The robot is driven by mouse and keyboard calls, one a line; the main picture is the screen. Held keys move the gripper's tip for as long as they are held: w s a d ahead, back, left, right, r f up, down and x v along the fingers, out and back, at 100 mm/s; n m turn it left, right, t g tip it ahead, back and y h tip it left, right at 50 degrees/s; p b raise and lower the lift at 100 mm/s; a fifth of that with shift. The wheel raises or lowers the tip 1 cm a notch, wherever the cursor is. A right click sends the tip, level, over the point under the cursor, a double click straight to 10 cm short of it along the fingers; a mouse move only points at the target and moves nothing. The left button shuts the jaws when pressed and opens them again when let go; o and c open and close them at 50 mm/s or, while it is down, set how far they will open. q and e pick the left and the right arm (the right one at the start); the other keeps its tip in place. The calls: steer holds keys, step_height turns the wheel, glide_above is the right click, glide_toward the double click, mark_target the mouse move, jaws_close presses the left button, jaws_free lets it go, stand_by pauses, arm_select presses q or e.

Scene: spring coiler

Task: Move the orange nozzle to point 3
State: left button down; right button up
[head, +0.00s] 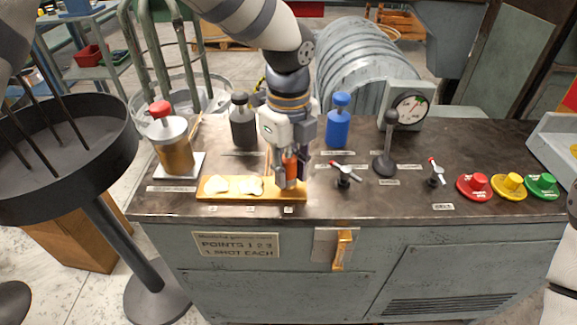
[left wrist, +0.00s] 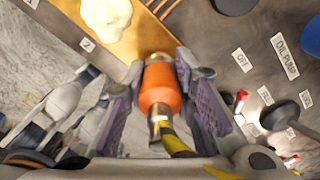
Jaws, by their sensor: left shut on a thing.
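My left gripper (head: 287,178) is shut on the orange nozzle (head: 290,166). In the head view it holds the nozzle at the right end of the yellow plate (head: 232,196). The left wrist view shows the orange nozzle (left wrist: 160,88) between the two purple-grey fingers, with a metal end and a yellow-black hose below it. Two pale blobs lie on the plate's left and middle parts. Small number labels sit along the plate's front edge. Whether the nozzle touches the plate is hidden by the fingers. My right gripper is not in view.
A grease canister with a red knob (head: 172,145) stands left of the plate. Black (head: 243,127) and blue (head: 338,127) bottles stand behind. A lever (head: 387,155), red-handled valves, a gauge (head: 410,108) and red, yellow and green buttons (head: 508,185) are to the right.

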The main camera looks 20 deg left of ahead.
arm_select(q)
steer(key=shift+f, duration=0.3)
steer(key=c, duration=1.3)
jaws_free()
step_height(320, 180, up, 11)
steer(key=shift+r, duration=0.1)
step_height(320, 180, up, 14)
steer(key=shift+f+p, duration=0.1)
steer(key=shift+p, duration=0.45)
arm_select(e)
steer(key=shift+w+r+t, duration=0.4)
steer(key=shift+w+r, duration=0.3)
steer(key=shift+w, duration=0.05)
